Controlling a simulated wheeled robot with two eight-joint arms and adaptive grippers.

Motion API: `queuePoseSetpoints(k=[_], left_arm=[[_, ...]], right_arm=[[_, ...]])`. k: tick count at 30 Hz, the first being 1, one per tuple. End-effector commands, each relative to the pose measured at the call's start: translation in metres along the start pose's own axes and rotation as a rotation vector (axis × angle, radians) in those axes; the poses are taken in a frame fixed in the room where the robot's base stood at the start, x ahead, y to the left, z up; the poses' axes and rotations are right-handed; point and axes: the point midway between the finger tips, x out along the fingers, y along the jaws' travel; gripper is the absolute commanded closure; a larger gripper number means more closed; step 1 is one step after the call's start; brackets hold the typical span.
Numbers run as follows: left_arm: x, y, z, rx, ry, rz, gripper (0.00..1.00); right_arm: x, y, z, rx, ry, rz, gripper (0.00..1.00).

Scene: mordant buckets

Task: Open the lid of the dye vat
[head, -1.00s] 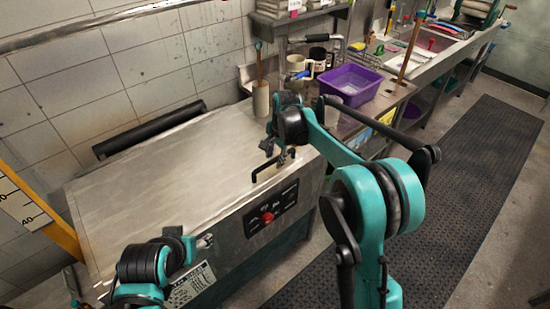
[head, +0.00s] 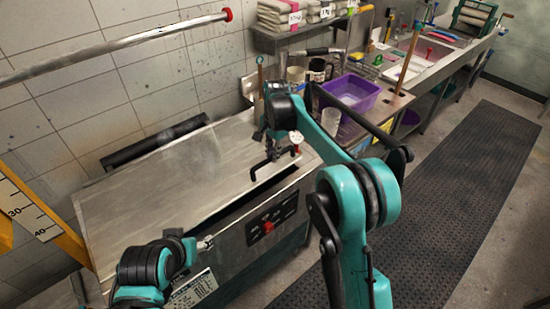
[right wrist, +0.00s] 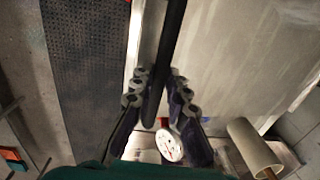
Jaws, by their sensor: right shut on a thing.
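The dye vat (head: 232,252) is a steel box with a black control panel and red knob on its front. Its flat steel lid (head: 165,190) is slightly raised at the front edge, with a dark gap beneath it. A black bar handle (head: 258,171) stands at the lid's front edge; it also shows in the right wrist view (right wrist: 172,35). My right gripper (head: 272,154) is shut on the handle, its fingers on either side of the bar in the right wrist view (right wrist: 157,78).
A white dial (head: 295,137) is near the right gripper. Right of the vat, a bench holds mugs (head: 318,70), a purple tub (head: 350,93) and a clear beaker (head: 331,121). A steel rail (head: 120,46) runs above the lid. A dark mat (head: 450,190) covers the floor at right.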

Motion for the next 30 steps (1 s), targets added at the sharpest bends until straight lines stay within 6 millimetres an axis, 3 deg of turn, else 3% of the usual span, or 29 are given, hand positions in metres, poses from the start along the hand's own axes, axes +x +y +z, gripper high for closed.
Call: queuePoseSetpoints(k=[1, 3, 12, 21, 30], left_arm=[[-0.017, 0.000, -0.013, 0.000, 0.000, 0.000, 0.40], [-0.030, 0.000, -0.021, 0.000, 0.000, 0.000, 0.40], [-0.078, 0.000, -0.056, 0.000, 0.000, 0.000, 0.40], [-0.122, 0.000, -0.087, 0.000, 0.000, 0.000, 0.40], [-0.150, 0.000, -0.107, 0.000, 0.000, 0.000, 0.40]], right_arm=[[-0.024, -0.008, 0.000, -0.001, 0.001, -0.008, 1.00], [-0.043, -0.017, 0.000, -0.001, 0.002, -0.010, 1.00], [-0.107, -0.056, 0.000, -0.001, 0.002, -0.013, 1.00], [-0.149, -0.093, 0.001, -0.002, 0.001, -0.015, 1.00], [-0.168, -0.115, 0.002, -0.002, 0.000, -0.016, 1.00]])
